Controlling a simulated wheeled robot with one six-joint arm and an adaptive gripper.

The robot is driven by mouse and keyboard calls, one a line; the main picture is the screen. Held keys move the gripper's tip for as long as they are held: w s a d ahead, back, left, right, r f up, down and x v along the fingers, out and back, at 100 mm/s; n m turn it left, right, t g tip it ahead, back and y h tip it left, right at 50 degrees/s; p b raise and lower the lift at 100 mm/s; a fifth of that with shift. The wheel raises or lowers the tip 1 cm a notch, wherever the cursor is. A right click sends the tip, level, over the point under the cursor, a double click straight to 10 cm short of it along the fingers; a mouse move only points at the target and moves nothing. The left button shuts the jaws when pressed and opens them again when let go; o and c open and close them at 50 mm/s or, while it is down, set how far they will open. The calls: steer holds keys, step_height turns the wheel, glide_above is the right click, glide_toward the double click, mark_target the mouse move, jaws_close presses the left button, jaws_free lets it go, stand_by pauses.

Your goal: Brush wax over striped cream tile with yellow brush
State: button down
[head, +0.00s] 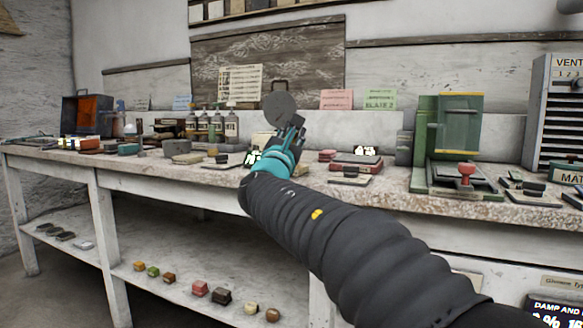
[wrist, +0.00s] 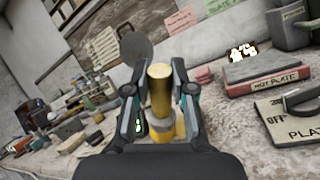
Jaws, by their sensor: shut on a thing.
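My gripper (wrist: 159,92) is shut on a yellow cylinder, which I take to be the handle of the yellow brush (wrist: 161,78). The brush stands roughly upright between the two fingers in the wrist view, with a greyish band and a yellow part below. In the head view my gripper (head: 290,136) is over the bench, and the brush is hidden or too small to make out. I cannot pick out a striped cream tile in either view.
A dark round disc (head: 279,107) shows just behind my gripper. A red-based hot plate (wrist: 268,82) and a pale plate board (wrist: 292,122) lie to its right on the cluttered bench (head: 225,172). A green press (head: 455,135) stands farther right; bottles (head: 231,127) stand at the back left.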

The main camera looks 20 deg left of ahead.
steer(key=w, duration=0.3)
steer(key=shift+w+d+r+p, duration=0.1)
steer(key=shift+w+d+p, duration=0.05)
steer(key=shift+w+p, duration=0.25)
stand_by(0.3)
steer(key=shift+s, duration=0.1)
steer(key=shift+s+r, duration=0.7)
steer(key=shift+s, duration=0.15)
steer(key=shift+f, duration=0.15)
steer(key=shift+f+b, duration=0.4)
steer(key=shift+f, duration=0.1)
steer(key=shift+f, duration=0.1)
